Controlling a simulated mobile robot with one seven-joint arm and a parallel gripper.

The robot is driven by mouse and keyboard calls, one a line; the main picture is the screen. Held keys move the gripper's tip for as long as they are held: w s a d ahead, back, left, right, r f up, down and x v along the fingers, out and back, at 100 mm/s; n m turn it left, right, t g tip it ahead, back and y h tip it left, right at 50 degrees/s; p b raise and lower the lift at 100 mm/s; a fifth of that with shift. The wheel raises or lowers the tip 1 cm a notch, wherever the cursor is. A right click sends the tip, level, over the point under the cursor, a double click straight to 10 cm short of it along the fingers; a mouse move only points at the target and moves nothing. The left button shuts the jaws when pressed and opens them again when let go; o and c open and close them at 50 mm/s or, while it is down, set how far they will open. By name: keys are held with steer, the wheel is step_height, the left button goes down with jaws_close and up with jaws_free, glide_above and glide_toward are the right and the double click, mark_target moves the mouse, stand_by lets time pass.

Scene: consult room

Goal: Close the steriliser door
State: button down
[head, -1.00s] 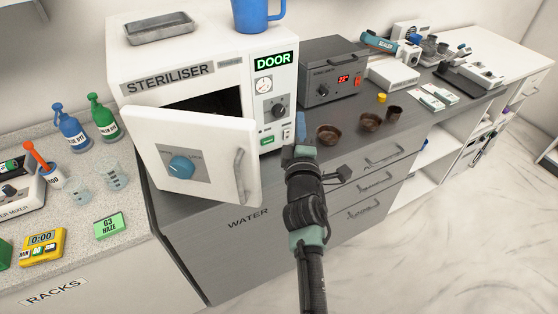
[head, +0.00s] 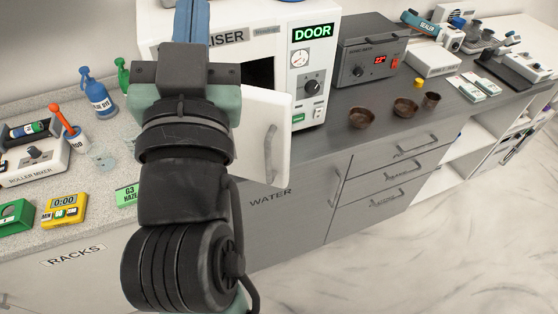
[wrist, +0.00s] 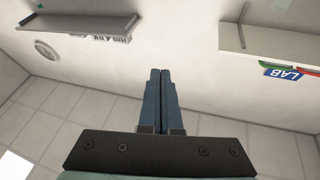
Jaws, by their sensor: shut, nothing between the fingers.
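The white steriliser (head: 322,60) stands on the grey counter with its front opening partly in view. Its white door (head: 262,140) hangs open toward me, with a grey handle (head: 271,153) on its right part. My arm and wrist hide the left part of the door and its blue knob. My gripper (head: 191,18) is raised in front of the steriliser, pointing up in the head view. In the wrist view its two blue fingers (wrist: 160,100) are together with nothing between them. The wrist view shows only wall, ceiling and shelves, not the door.
A grey heater box (head: 372,62) and several brown bowls (head: 405,108) stand right of the steriliser. Blue and green bottles (head: 99,97), a roller mixer (head: 35,160) and a yellow timer (head: 64,210) are on the left counter. The floor at the right is clear.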

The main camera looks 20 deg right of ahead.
step_height(320, 180, down, 22)
steer(key=s+d+m+g+h+b, duration=0.1)
steer(key=d+m+g+h+b, duration=0.15)
steer(key=g, duration=0.25)
steer(key=g+h+b, duration=0.2)
glide_toward(287, 163)
steer(key=shift+n+y, duration=0.25)
steer(key=shift+n, duration=0.1)
steer(key=p+x, duration=0.2)
steer(key=r+p+x, duration=0.1)
steer(key=x, duration=0.2)
steer(key=p+x, duration=0.2)
steer(key=shift+w+d+r+p, duration=0.1)
steer(key=shift+d+r+p, duration=0.1)
steer(key=shift+d+p, duration=0.1)
steer(key=shift+w+d+f, duration=0.1)
steer(key=shift+w+d, duration=0.25)
steer(key=shift+w, duration=0.25)
steer(key=shift+w+d, duration=0.1)
